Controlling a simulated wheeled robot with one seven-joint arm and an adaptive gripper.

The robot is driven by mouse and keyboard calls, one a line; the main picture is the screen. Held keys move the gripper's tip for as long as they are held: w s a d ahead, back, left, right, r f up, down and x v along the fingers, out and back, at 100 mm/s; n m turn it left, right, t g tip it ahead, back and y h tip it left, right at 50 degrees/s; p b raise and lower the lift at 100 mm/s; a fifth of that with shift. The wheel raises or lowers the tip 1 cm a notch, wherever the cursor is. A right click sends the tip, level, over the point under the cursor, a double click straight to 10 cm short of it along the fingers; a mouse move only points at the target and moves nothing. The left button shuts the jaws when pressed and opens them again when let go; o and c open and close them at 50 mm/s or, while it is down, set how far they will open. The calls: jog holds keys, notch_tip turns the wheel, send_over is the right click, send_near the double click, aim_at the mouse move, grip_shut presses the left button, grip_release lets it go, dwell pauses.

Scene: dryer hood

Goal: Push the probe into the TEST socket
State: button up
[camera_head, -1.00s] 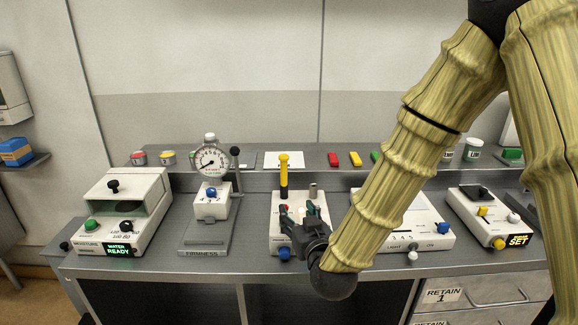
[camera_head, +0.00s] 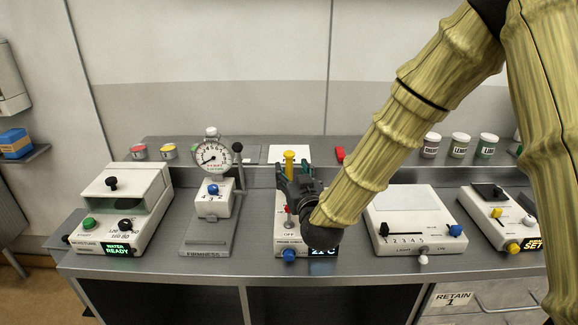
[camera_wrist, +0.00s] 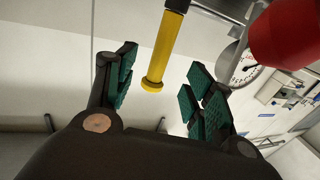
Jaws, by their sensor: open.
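The probe, with a yellow handle (camera_head: 289,160) and a dark shaft, stands upright at the back of a white bench unit (camera_head: 289,240). My gripper (camera_head: 297,180) is over this unit, just in front of the probe. In the wrist view the yellow handle (camera_wrist: 163,55) shows between the spread green-padded fingers (camera_wrist: 158,85), apart from both pads. My gripper is open and holds nothing. My gripper and arm cover much of the unit, and I cannot make out the TEST socket or its label.
A red-tipped switch (camera_head: 287,210) marked OFF and a blue knob (camera_head: 289,254) are on the unit's front. The firmness stand (camera_head: 210,215) with its dial stands left. A white unit with a slider (camera_head: 413,225) stands right.

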aim_at(290, 164)
jog(key=x, duration=0.1)
jog(key=p+x, duration=0.1)
jog(key=x, duration=0.1)
jog(key=shift+w+d+r, duration=0.1)
jog(key=shift+w+r, duration=0.1)
jog(key=shift+w, duration=0.15)
jog(key=shift+w+p, duration=0.3)
jog(key=shift+w, duration=0.2)
jog(key=shift+c, duration=0.2)
jog(key=c, duration=1.1)
jog(key=shift+r+b, duration=1.05)
jog(key=shift+r, duration=3.95)
